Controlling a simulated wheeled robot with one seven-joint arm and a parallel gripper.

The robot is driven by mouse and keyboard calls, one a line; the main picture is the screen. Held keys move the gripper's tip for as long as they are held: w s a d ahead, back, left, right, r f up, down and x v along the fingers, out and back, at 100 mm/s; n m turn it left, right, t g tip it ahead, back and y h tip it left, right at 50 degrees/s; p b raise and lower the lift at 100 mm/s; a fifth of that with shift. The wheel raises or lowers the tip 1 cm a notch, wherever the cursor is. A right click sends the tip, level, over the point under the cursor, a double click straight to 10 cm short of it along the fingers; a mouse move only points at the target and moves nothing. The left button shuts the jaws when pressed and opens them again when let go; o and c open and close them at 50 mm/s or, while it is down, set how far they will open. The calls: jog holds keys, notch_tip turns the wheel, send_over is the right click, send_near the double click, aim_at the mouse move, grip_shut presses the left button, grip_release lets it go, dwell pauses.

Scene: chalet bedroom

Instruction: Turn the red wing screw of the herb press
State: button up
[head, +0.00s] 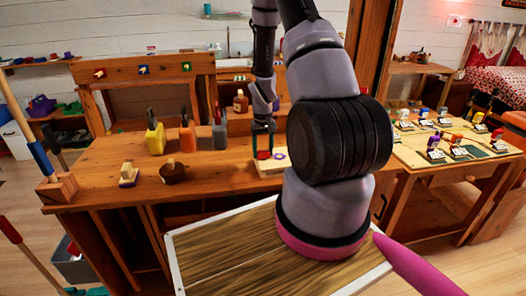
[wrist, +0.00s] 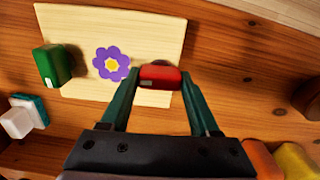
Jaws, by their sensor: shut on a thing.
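The red wing screw (wrist: 160,77) shows in the wrist view as a red bar at the near right edge of a pale wooden board (wrist: 150,22). My gripper (wrist: 158,84) has its two green fingers on either side of the bar and is shut on it. In the head view my gripper (head: 263,141) points down onto the small red piece (head: 263,155) at the board (head: 270,167). A purple flower with a yellow centre (wrist: 111,64) lies on the board beside the screw. The screw's lower part is hidden.
A green block (wrist: 52,66) stands at the board's left in the wrist view. On the wooden bench (head: 110,160) are yellow (head: 154,138), orange (head: 187,138) and grey (head: 219,134) tool holders and a dark round item (head: 172,173). My arm hides the bench's right part.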

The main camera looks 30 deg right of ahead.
aim_at(263, 151)
dwell(0.4)
jog(key=o, duration=1.4)
jog(key=shift+c, duration=0.2)
jog(key=shift+r, duration=0.15)
notch_tip(263, 151, up, 10)
jog(key=shift+r, duration=0.25)
